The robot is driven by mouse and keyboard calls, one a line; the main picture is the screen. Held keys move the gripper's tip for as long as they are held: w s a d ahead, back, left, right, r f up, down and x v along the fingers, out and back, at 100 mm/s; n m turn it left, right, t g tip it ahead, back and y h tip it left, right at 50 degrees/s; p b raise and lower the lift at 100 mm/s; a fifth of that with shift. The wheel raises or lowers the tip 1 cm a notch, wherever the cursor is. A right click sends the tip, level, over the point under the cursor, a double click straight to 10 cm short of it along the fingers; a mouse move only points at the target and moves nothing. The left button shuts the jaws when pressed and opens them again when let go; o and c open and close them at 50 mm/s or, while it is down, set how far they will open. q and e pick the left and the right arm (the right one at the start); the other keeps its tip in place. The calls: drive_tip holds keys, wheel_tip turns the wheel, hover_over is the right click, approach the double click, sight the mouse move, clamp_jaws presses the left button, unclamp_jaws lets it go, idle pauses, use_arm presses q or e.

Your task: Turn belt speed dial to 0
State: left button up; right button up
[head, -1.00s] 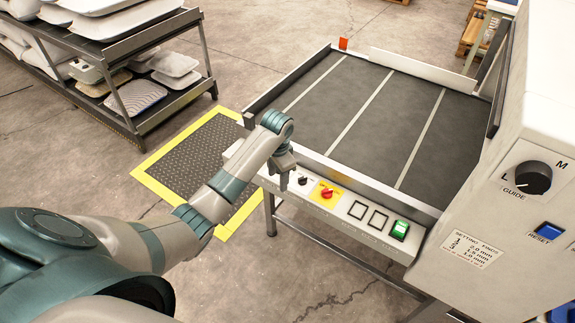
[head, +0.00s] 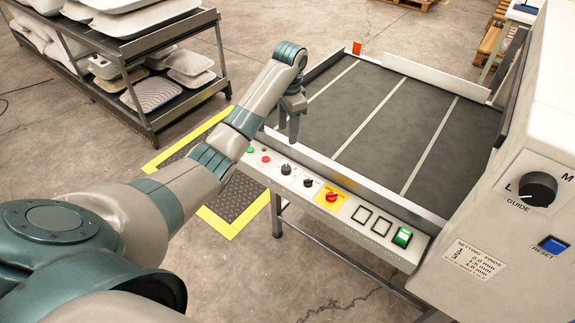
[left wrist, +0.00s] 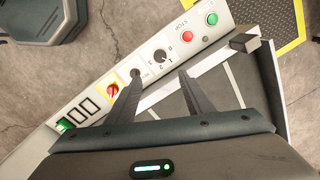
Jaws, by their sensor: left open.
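The control strip on the machine's front holds a black dial (head: 286,169) with markings around it. In the left wrist view this dial (left wrist: 160,56) has digits beside it, among them what look like 0, 1 and 2. I cannot read its exact setting. A second black knob (head: 308,183) sits to its right in the head view. My left gripper (head: 293,136) points down above the strip's belt-side edge, near the dial but apart from it. In the left wrist view its open fingers (left wrist: 160,75) frame the space just below the dial. My right gripper is not in view.
A red emergency knob on a yellow plate (head: 331,196), a green switch (head: 402,236) and red (head: 266,158) and green (head: 250,150) buttons share the strip. The belt (head: 390,110) is empty. The guide housing (head: 530,150) stands right; a pillow rack (head: 150,100) stands left.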

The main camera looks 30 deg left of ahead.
sight(286, 168)
use_arm(q)
drive_tip(key=shift+f, duration=0.2)
drive_tip(key=f, duration=0.5)
drive_tip(key=f+p, duration=0.1)
drive_tip(key=f, duration=0.5)
drive_tip(key=a+f+p, duration=0.1)
drive_tip(key=f, duration=0.5)
drive_tip(key=shift+w, duration=0.2)
drive_tip(key=c, duration=1)
